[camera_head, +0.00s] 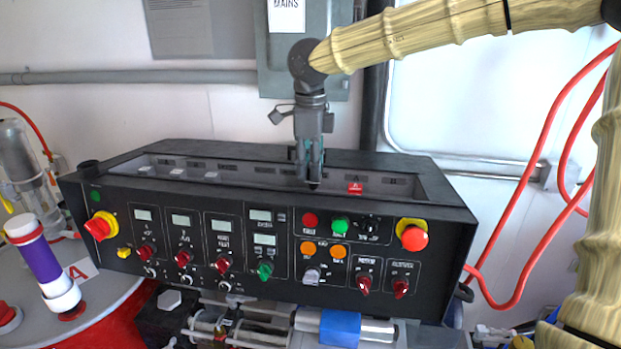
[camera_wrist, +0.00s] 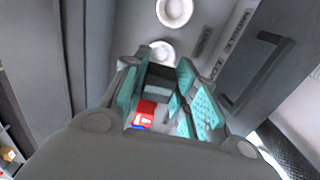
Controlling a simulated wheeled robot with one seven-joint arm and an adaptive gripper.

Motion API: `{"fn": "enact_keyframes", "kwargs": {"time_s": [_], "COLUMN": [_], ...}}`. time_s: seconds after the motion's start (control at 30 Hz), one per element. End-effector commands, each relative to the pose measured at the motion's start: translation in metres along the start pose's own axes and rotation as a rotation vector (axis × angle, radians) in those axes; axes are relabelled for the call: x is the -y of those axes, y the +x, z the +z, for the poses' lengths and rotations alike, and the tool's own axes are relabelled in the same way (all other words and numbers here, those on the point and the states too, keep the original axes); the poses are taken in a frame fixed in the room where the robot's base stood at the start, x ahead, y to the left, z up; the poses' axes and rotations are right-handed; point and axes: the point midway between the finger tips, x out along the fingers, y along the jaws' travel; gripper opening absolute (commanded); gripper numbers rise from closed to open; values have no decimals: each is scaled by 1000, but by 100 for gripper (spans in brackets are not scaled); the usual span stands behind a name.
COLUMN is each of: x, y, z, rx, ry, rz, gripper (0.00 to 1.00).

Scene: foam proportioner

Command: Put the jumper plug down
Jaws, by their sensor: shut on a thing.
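My gripper (camera_head: 310,180) points down into the long recessed tray (camera_head: 225,171) on top of the black control console. In the wrist view its teal-padded fingers (camera_wrist: 168,98) are closed around a small dark grey block (camera_wrist: 157,84), which looks like the jumper plug. The fingers hide most of it in the head view. I cannot tell whether it touches the tray floor. A red tag with white marks (camera_head: 355,188) is in the tray just right of the gripper. A red patch with a white mark (camera_wrist: 145,113) also shows between the fingers in the wrist view.
The console front (camera_head: 200,240) carries several knobs, displays and buttons, with a red emergency button (camera_head: 412,236) at right. The tray's raised rim surrounds the gripper. A grey wall cabinet (camera_head: 290,65) stands behind. Red hoses (camera_head: 535,190) hang at right. A purple-and-white cylinder (camera_head: 44,262) stands at left.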

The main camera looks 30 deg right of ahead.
Motion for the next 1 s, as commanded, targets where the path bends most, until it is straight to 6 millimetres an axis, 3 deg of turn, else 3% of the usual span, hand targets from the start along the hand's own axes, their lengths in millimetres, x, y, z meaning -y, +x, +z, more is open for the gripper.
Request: {"fn": "enact_keyframes", "kwargs": {"time_s": [0.4, 0.57, 0.6, 0.7, 1.0], "x": [0, 0, 0, 0, 0], "y": [39, 40, 40, 40, 39], "z": [1, 2, 2, 1, 2], "rx": [-3, -3, -3, -2, -2], "ry": [-1, -2, -2, -1, -2], "rz": [2, 2, 2, 1, 1], "gripper": [4, 4, 32, 50, 50]}}
